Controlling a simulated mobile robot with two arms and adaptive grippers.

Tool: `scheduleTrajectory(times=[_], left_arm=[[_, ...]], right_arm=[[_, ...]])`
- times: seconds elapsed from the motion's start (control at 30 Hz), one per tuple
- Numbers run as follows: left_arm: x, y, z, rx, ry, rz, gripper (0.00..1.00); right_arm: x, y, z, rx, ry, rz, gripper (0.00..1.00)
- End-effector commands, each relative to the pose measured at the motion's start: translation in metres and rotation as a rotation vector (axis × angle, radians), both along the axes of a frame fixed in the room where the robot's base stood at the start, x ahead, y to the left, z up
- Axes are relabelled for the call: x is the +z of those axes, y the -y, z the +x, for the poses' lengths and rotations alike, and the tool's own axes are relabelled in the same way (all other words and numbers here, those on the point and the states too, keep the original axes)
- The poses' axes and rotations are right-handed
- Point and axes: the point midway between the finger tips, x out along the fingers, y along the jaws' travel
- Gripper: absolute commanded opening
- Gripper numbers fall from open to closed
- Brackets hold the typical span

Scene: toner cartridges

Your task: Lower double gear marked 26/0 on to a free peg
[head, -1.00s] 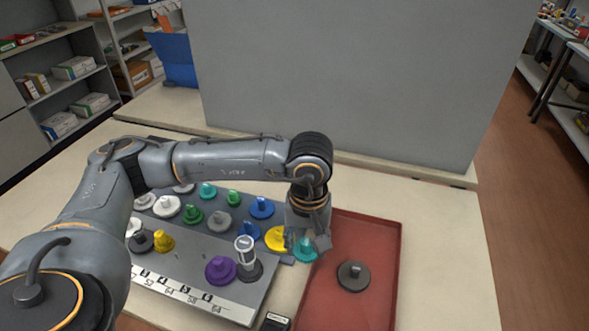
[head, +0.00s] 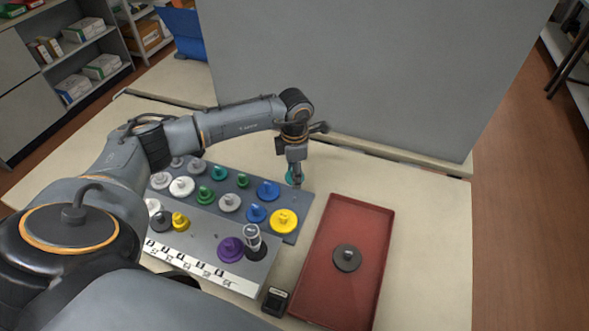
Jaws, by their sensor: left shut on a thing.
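My left gripper (head: 295,172) is shut on a teal gear (head: 291,178), which is partly hidden by the fingers. It holds the gear at the back right corner of the grey pegboard (head: 297,206). I cannot tell the gear's height above the board. Its marking is too small to read. No bare peg can be made out clearly; the gripper and gear cover part of that corner. My right gripper is not in view.
White, green and grey gears fill the board's left side. A red tray (head: 322,275) holds a dark gear (head: 347,258). A grey panel (head: 370,80) stands behind.

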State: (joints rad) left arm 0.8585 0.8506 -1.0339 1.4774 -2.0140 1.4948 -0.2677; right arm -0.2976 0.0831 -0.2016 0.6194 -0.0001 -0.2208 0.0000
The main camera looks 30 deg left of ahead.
Motion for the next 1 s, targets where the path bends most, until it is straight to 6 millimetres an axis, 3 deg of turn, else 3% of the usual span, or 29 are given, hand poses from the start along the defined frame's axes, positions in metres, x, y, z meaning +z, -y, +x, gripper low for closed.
scheduleTrajectory(times=[0.3,0.37,1.0], left_arm=[[-0.040,0.001,-0.001,-0.002,-0.002,-0.001,0.21],[-0.033,0.000,0.000,-0.003,0.001,-0.001,0.21],[-0.033,0.000,-0.002,-0.003,0.000,0.000,0.21]], right_arm=[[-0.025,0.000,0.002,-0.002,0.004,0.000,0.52],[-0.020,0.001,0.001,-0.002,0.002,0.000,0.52],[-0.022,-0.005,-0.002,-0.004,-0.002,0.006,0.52]])
